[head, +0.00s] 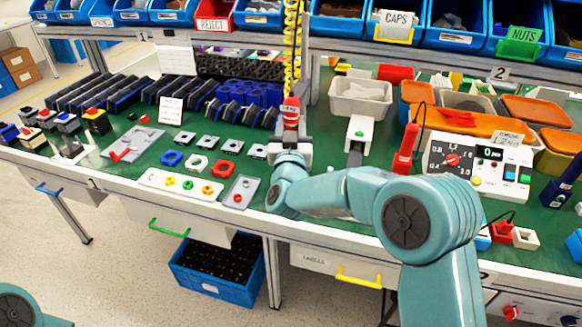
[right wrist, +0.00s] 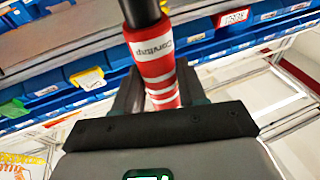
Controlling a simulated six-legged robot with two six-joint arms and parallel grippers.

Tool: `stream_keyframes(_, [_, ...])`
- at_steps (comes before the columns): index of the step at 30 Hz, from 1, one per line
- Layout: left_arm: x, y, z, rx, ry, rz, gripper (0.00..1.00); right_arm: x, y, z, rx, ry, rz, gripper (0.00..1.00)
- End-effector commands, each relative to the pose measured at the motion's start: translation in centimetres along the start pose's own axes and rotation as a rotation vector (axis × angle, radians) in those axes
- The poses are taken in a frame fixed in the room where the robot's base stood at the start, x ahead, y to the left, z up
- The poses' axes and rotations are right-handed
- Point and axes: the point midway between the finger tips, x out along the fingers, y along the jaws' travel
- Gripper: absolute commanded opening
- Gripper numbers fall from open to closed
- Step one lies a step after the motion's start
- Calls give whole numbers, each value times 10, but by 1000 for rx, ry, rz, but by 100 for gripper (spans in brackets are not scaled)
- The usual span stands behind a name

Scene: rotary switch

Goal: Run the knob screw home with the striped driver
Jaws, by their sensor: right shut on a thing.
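The striped driver (head: 291,112), red with white bands, hangs upright below a coiled yellow cord (head: 292,40). My right gripper (head: 291,140) is shut on it above the front middle of the bench. In the right wrist view the driver's red and white body (right wrist: 157,65) stands between the fingers; its black end points to the top of the picture. The driver's tip is hidden in the head view. A grey plate with a red knob (head: 238,192) lies on the green bench just left of my right gripper. The knob screw is too small to tell. My left gripper is out of view.
A white tray (head: 153,184) with coloured knobs lies further left. A white tester panel (head: 475,165) and a red handheld tool (head: 405,150) stand to the right. Blue bins (head: 455,22) line the shelf above. Small switch parts lie behind the tray.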

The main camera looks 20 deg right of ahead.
Motion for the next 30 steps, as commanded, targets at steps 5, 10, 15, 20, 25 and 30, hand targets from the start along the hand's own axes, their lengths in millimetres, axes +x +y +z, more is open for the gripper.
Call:
stream_keyframes(5, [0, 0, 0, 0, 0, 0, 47, 0, 1, 2, -1, -3, 1, 10])
stream_keyframes(10, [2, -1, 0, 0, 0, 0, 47, -1, 0, 3, -1, -4, 1, 10])
stream_keyframes(15, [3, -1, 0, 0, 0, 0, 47, -1, 0, 4, -1, -5, 1, 10])
stream_keyframes(20, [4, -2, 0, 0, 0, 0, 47, -1, 0, 4, -1, -5, 1, 10])
stream_keyframes(25, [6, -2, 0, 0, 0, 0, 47, -1, 0, 5, -1, -6, 1, 10])
stream_keyframes(30, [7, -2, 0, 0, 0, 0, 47, -1, 0, 6, -1, -6, 1, 10])
